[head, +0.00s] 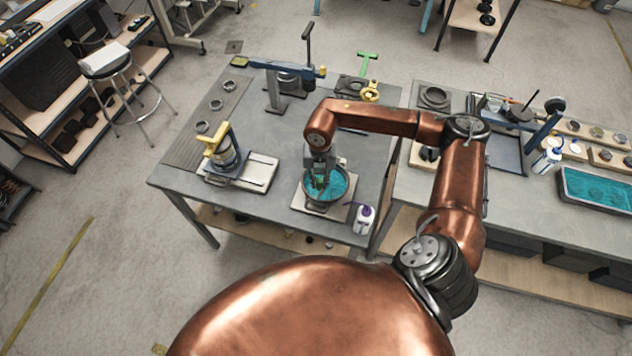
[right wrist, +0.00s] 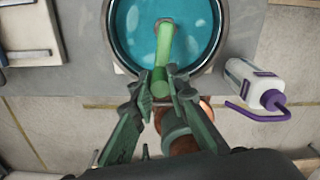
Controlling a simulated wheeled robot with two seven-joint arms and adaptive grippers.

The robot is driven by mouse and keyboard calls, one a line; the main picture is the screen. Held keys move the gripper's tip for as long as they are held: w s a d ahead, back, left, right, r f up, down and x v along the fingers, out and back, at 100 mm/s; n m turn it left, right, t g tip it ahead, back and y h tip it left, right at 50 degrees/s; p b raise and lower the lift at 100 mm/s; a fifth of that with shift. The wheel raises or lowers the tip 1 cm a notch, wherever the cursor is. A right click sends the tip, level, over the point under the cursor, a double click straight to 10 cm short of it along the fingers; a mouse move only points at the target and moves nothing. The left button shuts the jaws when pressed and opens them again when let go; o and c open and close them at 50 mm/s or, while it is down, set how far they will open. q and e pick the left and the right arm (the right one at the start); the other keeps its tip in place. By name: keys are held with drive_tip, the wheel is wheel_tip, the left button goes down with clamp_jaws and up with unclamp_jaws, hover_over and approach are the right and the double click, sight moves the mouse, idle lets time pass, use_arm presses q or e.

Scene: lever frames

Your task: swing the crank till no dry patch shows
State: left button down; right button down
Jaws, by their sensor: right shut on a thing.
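A dark round pan (head: 347,197) filled with teal stuff stands on a light base plate near the front edge of the left table. It also fills the top of the right wrist view (right wrist: 112,45). Several paler patches (right wrist: 199,52) show in the teal surface. A green crank (right wrist: 165,42) runs from inside the pan towards its near rim. My right gripper (head: 320,168) is over the pan. In the right wrist view its fingers (right wrist: 157,84) close around the crank's green end, partly hiding it. My left gripper is not in view.
A yellow-handled device (head: 222,150) stands to the left. A blue-armed lever stand (head: 285,70) is behind.

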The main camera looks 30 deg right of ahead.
drive_tip(key=n+b, duration=0.1)
drive_tip(key=s+d+n+b, duration=0.1)
drive_tip(key=n, duration=0.1)
drive_tip(key=n+b, duration=0.1)
drive_tip(key=shift+s+d+f+n, duration=0.15)
drive_tip(key=shift+s+d+n, duration=0.1)
drive_tip(key=shift+d+n, duration=0.05)
drive_tip(key=n+b, duration=0.1)
drive_tip(key=d+n+b, duration=0.1)
drive_tip(key=n, duration=0.1)
drive_tip(key=d+n+b, duration=0.1)
drive_tip(key=shift+s+n+b, duration=0.3)
drive_tip(key=shift+s+b, duration=0.05)
drive_tip(key=shift+s, duration=0.05)
drive_tip(key=d+n+b, duration=0.1)
drive_tip(key=n, duration=0.1)
drive_tip(key=n+b, duration=0.1)
drive_tip(key=n, duration=0.1)
drive_tip(key=shift+d+b, duration=0.4)
drive_tip(key=shift+w+d+n+b, duration=0.1)
drive_tip(key=shift+d+n+b, duration=0.25)
drive_tip(key=shift+n, duration=0.45)
drive_tip(key=shift+w+d+n+b, duration=0.1)
drive_tip(key=shift+d+n+b, duration=0.2)
drive_tip(key=shift+n, duration=0.5)
drive_tip(key=shift+r, duration=0.2)
drive_tip(key=c, duration=1.9)
unclamp_jaws()
